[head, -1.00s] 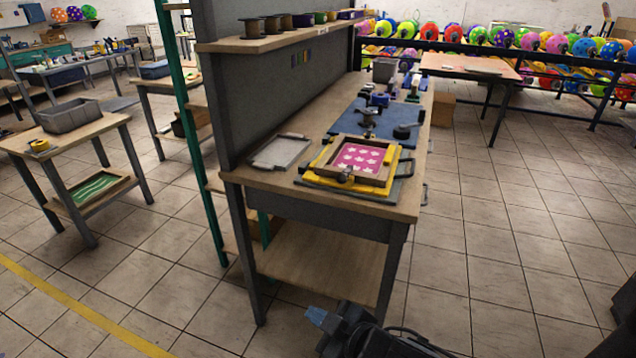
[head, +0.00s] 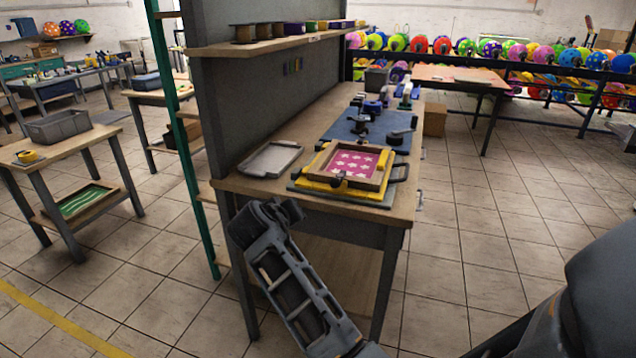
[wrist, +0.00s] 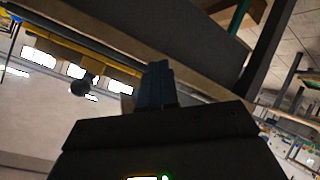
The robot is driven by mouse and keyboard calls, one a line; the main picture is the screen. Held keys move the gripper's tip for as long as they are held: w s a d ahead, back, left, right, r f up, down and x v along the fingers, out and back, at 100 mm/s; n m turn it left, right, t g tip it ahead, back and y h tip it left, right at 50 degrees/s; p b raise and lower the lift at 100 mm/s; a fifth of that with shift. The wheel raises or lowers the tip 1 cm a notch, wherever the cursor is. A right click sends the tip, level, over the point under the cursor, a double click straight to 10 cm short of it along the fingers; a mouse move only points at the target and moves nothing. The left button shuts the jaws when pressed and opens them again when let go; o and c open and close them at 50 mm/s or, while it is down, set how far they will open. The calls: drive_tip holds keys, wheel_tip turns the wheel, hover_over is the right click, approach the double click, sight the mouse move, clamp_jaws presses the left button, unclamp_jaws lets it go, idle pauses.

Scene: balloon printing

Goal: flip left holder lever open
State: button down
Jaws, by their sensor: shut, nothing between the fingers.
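The printing fixture stands on the near end of the workbench. It has a yellow base (head: 314,178) and a wooden-framed screen (head: 354,162) with white stars on pink. A small dark clamp part (head: 338,183) sits at its front edge, and a dark handle (head: 400,173) sticks out at its right. I cannot tell which part is the left holder lever or whether it is open. My arm rises in front of the bench's near edge, left of the fixture. My gripper's fingers (wrist: 156,85) show in the wrist view, shut together and empty.
A grey tray (head: 270,159) lies left of the fixture. A blue mat (head: 345,133) with tools lies behind it. A grey upright panel (head: 250,95) with a shelf (head: 265,44) of spools bounds the bench's left side. Open tiled floor (head: 465,260) lies to the right.

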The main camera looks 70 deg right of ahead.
sight(339, 177)
drive_tip(key=w+r+m+g+y+b, duration=0.1)
drive_tip(key=w+r+m+g+y, duration=0.1)
drive_tip(key=r, duration=0.5)
drive_tip(key=w+d+r+m+g+y+b, duration=0.1)
drive_tip(key=w+r+m+g+y, duration=0.1)
drive_tip(key=r+m+g, duration=0.2)
drive_tip(key=shift+r+m+y, duration=0.4)
drive_tip(key=shift+r+m, duration=0.6)
drive_tip(key=shift+r, duration=0.4)
drive_tip(key=s+d+f+p, duration=0.2)
drive_tip(key=s+d+f, duration=0.4)
drive_tip(key=s+f, duration=0.1)
drive_tip(key=shift+s+d, duration=0.15)
drive_tip(key=shift+s, duration=0.1)
